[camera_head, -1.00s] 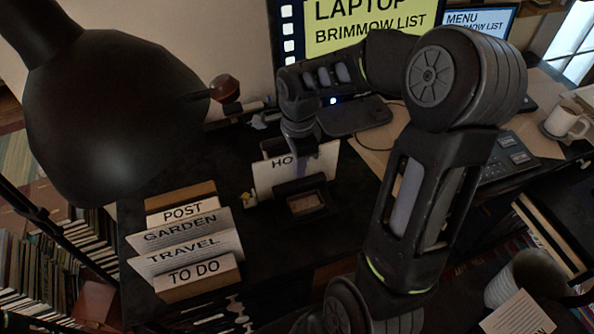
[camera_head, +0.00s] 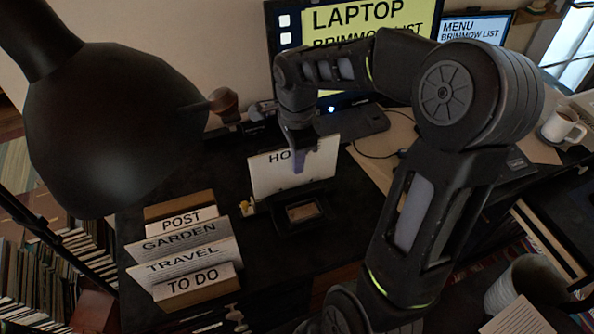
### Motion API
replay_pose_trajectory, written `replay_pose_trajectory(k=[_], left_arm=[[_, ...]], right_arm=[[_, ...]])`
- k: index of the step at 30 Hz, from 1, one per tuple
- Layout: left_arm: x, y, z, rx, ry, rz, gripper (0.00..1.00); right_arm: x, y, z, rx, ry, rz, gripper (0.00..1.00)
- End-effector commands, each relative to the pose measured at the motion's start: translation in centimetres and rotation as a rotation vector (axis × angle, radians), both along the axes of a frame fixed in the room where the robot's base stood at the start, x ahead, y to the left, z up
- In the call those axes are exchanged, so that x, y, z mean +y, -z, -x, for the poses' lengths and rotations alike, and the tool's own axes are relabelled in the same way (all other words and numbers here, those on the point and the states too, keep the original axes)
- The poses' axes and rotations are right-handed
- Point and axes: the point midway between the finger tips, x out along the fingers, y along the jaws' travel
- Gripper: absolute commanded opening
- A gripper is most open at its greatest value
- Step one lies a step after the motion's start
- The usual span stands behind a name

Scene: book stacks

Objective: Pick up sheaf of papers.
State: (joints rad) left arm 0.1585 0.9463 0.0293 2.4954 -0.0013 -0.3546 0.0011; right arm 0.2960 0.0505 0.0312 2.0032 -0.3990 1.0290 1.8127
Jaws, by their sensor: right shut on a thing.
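A white sheaf of papers (camera_head: 265,176) stands upright in the middle of the desk, its label starting "HO" and the rest covered. My right gripper (camera_head: 299,163) comes down from above and is shut on its top edge. The sheaf's lower edge is at or just above a dark holder (camera_head: 303,212). I cannot tell whether they touch. My left gripper is out of view.
To the left, a file rack holds sheets labelled POST (camera_head: 181,221), GARDEN, TRAVEL and TO DO (camera_head: 193,283). A large black lamp (camera_head: 110,125) hangs over the left side. A laptop screen (camera_head: 350,20) stands behind, and a white mug (camera_head: 563,124) is at right.

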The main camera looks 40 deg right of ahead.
Motion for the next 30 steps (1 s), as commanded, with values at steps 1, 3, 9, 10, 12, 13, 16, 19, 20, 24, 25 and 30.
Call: replay_pose_trajectory(k=[1,3,9,10,12,13,16,19,20,24,25,30], left_arm=[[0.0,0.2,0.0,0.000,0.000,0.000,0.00],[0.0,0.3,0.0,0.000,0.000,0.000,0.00],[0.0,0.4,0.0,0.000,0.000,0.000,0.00],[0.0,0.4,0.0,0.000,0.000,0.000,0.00],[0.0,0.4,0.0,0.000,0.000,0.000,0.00],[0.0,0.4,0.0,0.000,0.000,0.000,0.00],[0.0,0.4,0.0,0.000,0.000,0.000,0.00],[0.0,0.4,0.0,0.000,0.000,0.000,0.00],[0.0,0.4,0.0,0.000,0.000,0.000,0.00],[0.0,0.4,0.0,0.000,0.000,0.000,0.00],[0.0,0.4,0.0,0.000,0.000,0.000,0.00],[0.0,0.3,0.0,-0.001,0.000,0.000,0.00]], right_arm=[[0.0,-1.1,-0.1,-0.005,0.001,0.001,0.00],[0.0,-2.6,-0.1,-0.006,0.001,0.001,0.00],[0.0,-5.4,0.0,-0.003,0.001,0.000,0.00],[0.0,-5.6,0.0,-0.002,0.001,0.000,0.00],[0.0,-5.8,0.0,0.000,0.001,-0.001,0.00],[0.0,-5.9,0.0,0.000,0.001,-0.001,0.00],[0.0,-5.9,0.0,0.001,0.001,-0.001,0.00],[0.0,-5.9,0.0,0.001,0.001,-0.001,0.00],[0.0,-5.9,0.0,0.000,0.001,-0.001,0.00],[0.0,-5.9,0.0,0.000,0.001,-0.001,0.00],[0.0,-5.9,0.0,0.000,0.001,-0.001,0.00],[0.0,-5.9,0.0,0.000,0.002,-0.001,0.00]])
